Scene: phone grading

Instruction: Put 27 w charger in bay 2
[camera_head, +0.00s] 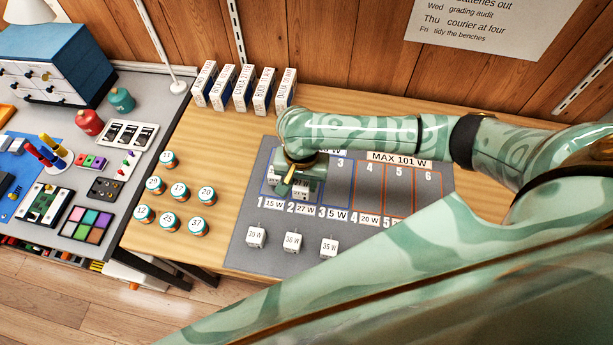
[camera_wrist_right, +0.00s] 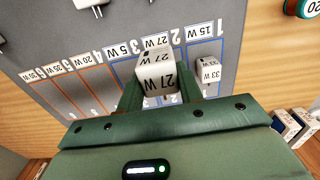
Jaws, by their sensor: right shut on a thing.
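My right gripper (camera_head: 298,186) is over the left part of the grey bay mat (camera_head: 255,240). It is shut on a white charger marked 27 W (camera_head: 301,194), which shows large between the fingers in the right wrist view (camera_wrist_right: 157,80). The charger appears over bay 2, whose front label reads 27 W (camera_head: 305,209). The fingers and charger hide most of that bay. I cannot tell whether the charger touches the mat. A 33 W charger (camera_wrist_right: 208,73) stands in bay 1 beside the gripper. My left gripper is not in view.
Chargers marked 30 W (camera_head: 256,237), 36 W (camera_head: 292,242) and 35 W (camera_head: 329,247) stand at the mat's front. Several round numbered pots (camera_head: 179,192) are left of the mat. Upright boxes (camera_head: 245,88) line the back. Orange bays (camera_head: 399,190) on the right look empty where visible.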

